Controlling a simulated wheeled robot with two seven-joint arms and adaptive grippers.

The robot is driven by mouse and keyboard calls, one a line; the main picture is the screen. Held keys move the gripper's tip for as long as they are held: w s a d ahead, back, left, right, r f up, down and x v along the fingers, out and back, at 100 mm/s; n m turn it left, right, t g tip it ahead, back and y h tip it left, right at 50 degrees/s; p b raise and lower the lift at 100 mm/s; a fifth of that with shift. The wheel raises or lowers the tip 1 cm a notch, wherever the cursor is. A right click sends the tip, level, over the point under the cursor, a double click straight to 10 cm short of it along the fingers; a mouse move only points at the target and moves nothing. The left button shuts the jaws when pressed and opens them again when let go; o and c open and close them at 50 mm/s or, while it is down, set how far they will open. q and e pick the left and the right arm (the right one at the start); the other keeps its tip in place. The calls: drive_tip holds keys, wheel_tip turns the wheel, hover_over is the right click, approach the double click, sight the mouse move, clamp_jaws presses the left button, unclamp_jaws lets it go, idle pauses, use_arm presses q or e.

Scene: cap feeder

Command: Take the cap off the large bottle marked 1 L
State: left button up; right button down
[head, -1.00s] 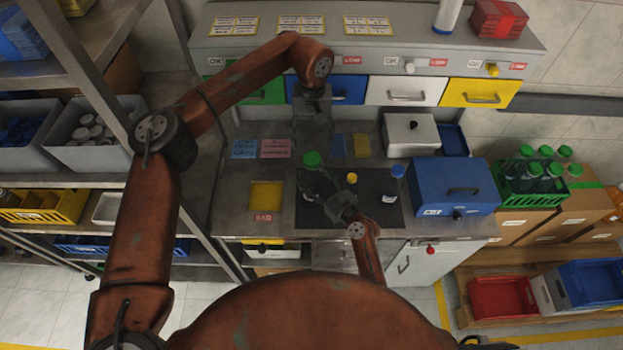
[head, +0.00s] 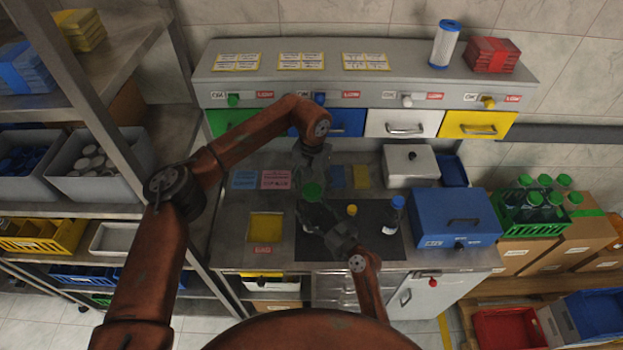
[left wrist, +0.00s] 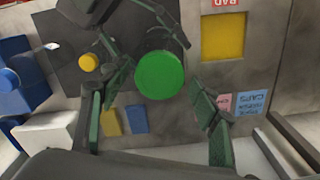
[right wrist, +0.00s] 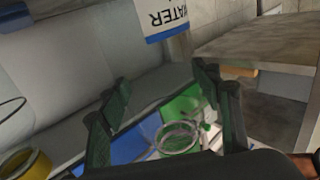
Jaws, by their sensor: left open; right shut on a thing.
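The large bottle (head: 313,214) stands on the dark mat (head: 380,242) with a green cap (head: 311,190) on top; its 1 L mark is not legible. My left gripper (head: 312,172) is open just above the cap. In the left wrist view the green cap (left wrist: 161,75) lies between the spread fingers (left wrist: 160,88), with gaps either side. My right gripper (head: 333,236) is shut on the bottle's body from the front. In the right wrist view, its fingers (right wrist: 162,90) stand apart around a clear round shape that I cannot identify for sure.
A small yellow-capped bottle (head: 351,211) and a blue-capped bottle (head: 396,214) stand right of the large bottle. A blue box (head: 455,217) stands further right. A yellow tray (head: 266,228) lies left of the mat. Drawers (head: 405,123) line the back.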

use_arm(q)
drive_tip(key=shift+f, duration=0.35)
drive_tip(key=shift+c, duration=0.4)
